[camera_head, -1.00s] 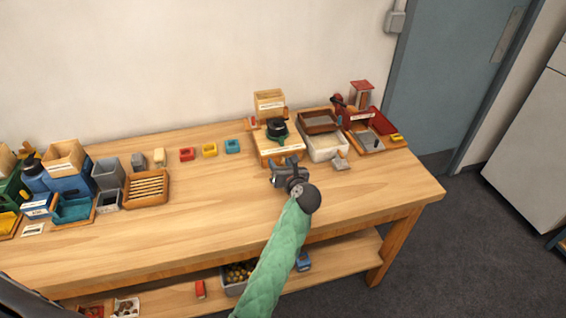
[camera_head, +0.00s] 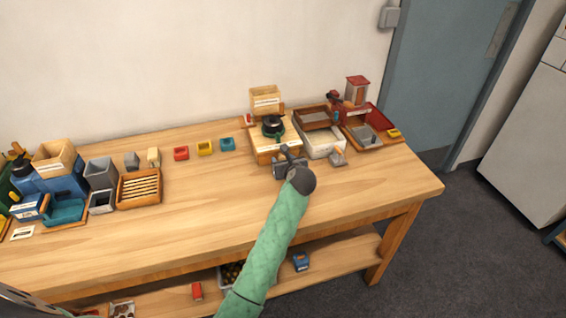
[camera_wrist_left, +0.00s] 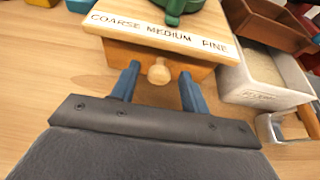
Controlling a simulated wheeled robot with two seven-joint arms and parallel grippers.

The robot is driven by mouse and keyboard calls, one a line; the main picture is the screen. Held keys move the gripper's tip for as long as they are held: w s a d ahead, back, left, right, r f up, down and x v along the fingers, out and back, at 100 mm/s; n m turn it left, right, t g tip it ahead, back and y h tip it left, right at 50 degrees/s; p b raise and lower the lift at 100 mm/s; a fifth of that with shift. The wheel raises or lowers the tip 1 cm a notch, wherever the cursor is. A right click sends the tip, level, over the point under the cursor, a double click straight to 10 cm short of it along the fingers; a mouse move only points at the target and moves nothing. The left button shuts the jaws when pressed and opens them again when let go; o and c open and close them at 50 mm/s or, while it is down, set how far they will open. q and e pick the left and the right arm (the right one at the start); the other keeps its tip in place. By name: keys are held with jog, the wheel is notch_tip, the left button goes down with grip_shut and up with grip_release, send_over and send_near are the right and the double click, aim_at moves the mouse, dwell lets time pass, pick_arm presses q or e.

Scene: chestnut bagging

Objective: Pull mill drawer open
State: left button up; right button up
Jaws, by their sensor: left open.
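The mill (camera_head: 275,138) is a wooden box with a dark and green grinder on top and a wooden hopper behind it. In the left wrist view its top edge (camera_wrist_left: 160,32) is marked "COARSE MEDIUM FINE". Below that is the drawer front (camera_wrist_left: 195,68) with a round wooden knob (camera_wrist_left: 159,72). The drawer looks shut. My left gripper (camera_head: 285,158) is at the mill's front; in the left wrist view its blue fingers (camera_wrist_left: 161,86) are open, one on each side of the knob, with gaps.
A white bin (camera_wrist_left: 262,75) and a brown tray (camera_head: 315,117) stand right of the mill, with a small metal scoop (camera_head: 337,157) in front. The table front (camera_head: 200,215) is clear.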

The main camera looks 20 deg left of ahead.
pick_arm(q)
jog(key=shift+w+a, duration=0.1)
jog(key=shift+c, duration=0.3)
grip_shut()
